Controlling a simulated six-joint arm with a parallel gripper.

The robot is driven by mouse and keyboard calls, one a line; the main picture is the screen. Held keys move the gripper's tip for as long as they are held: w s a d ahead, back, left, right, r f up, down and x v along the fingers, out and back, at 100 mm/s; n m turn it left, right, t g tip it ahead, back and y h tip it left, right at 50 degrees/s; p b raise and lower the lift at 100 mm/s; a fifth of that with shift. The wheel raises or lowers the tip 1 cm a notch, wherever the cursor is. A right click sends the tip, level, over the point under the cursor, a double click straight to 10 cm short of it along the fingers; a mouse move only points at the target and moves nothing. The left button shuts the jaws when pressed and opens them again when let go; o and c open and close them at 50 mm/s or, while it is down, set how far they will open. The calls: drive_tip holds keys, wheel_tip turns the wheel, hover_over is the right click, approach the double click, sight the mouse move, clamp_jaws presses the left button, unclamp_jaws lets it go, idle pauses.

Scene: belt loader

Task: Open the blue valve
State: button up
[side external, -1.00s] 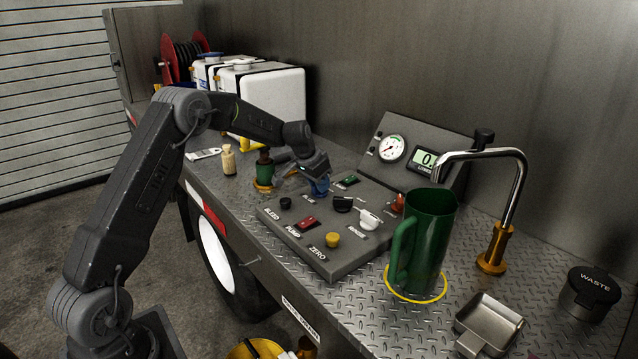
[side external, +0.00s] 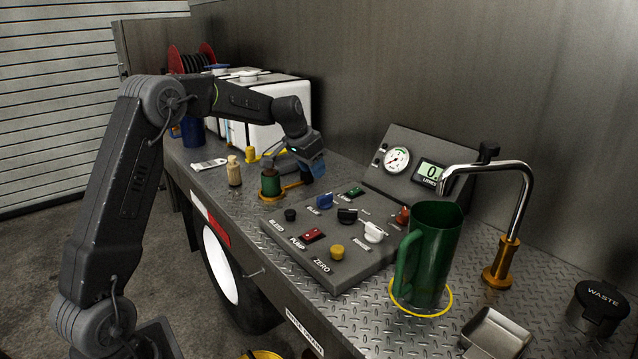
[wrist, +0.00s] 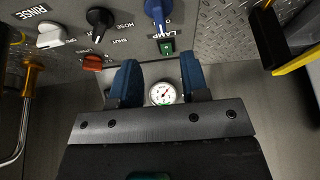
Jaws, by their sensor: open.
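The blue valve (side external: 325,201) is a small blue handle on the back left part of the sloped grey control panel (side external: 340,268), near the word BLUE. It also shows at the top of the wrist view (wrist: 157,12), beside the green lamp switch (wrist: 167,46). My gripper (side external: 314,172) is above and behind the valve, apart from it. In the wrist view its two blue fingers (wrist: 160,75) are spread with nothing between them; the pressure gauge shows beyond the gap.
Black (side external: 347,215), white (side external: 374,232) and red (side external: 402,215) handles sit close by on the panel. A green jug (side external: 436,245) stands at its right under a curved spout (side external: 520,190). A green-and-brass fitting (side external: 270,184) stands left of my gripper.

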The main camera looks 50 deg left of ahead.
drive_tip(key=shift+v, duration=1.8)
drive_tip(key=s+d+r, duration=0.3)
drive_tip(key=s+d, duration=0.4)
drive_tip(key=d, duration=0.1)
drive_tip(key=s+d+r, duration=0.4)
drive_tip(key=s+d, duration=0.3)
drive_tip(key=d, duration=0.2)
drive_tip(key=s+d+f, duration=0.2)
drive_tip(key=s+d, duration=0.1)
drive_tip(key=s, duration=0.5)
drive_tip(key=s+d+f+t, duration=0.1)
drive_tip(key=s+d+f, duration=0.2)
drive_tip(key=s, duration=0.6)
drive_tip(key=shift+d, duration=0.45)
